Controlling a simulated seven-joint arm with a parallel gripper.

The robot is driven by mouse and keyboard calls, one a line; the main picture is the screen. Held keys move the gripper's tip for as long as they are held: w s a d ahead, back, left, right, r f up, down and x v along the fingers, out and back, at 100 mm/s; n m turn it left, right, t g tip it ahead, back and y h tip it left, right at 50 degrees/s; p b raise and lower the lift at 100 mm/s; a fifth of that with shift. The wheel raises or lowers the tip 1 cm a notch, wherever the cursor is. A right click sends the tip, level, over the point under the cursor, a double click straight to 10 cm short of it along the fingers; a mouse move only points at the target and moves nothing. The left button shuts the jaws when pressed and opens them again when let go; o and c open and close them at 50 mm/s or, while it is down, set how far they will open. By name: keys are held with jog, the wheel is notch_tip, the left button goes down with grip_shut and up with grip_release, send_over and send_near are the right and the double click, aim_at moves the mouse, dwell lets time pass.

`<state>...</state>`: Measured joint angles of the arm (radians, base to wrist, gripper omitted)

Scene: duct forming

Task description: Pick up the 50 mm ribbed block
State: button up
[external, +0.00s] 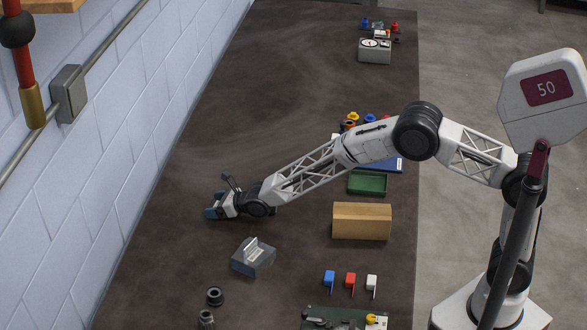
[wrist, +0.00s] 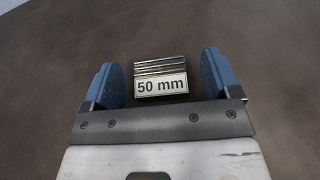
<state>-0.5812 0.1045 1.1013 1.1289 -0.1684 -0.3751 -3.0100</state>
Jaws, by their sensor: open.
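The 50 mm ribbed block (wrist: 160,79) shows in the wrist view, with a pale label reading "50 mm" and ridges along its far side. My gripper (wrist: 160,70) is open, with one blue finger on each side of the block in the picture. Gaps show between the block and both fingers. How far the block lies beyond the fingertips is hard to tell. In the external view, my gripper (external: 214,211) is low over the left part of the dark table, and I cannot make out the block there.
A grey fixture (external: 253,262) with a pale upright piece stands close to my gripper in the external view. A wooden block (external: 362,222) and a green tray (external: 367,184) lie to the right. Black round parts (external: 215,297) stand nearer the front. The far table middle is clear.

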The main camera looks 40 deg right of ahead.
aim_at(216, 204)
dwell(0.4)
jog(key=c, duration=1.2)
jog(key=shift+o, duration=0.2)
jog(key=shift+r, duration=0.1)
jog(key=shift+r, duration=0.75)
notch_tip(216, 204, up, 2)
jog(key=shift+r, duration=0.1)
jog(key=s+d, duration=0.2)
jog(key=s, duration=0.1)
jog(key=s+d, duration=0.1)
jog(key=s, duration=0.1)
jog(key=shift+d+r, duration=0.1)
jog(key=shift+d, duration=0.05)
jog(key=shift+s+d+r, duration=0.15)
jog(key=shift+s+d, duration=0.75)
jog(key=shift+s, duration=0.45)
jog(key=shift+s+d+r, duration=0.15)
jog(key=shift+s+d, duration=0.75)
jog(key=shift+s, duration=0.5)
jog(key=shift+s+d+r, duration=0.15)
jog(key=shift+s+d, duration=0.75)
jog(key=shift+s, duration=0.45)
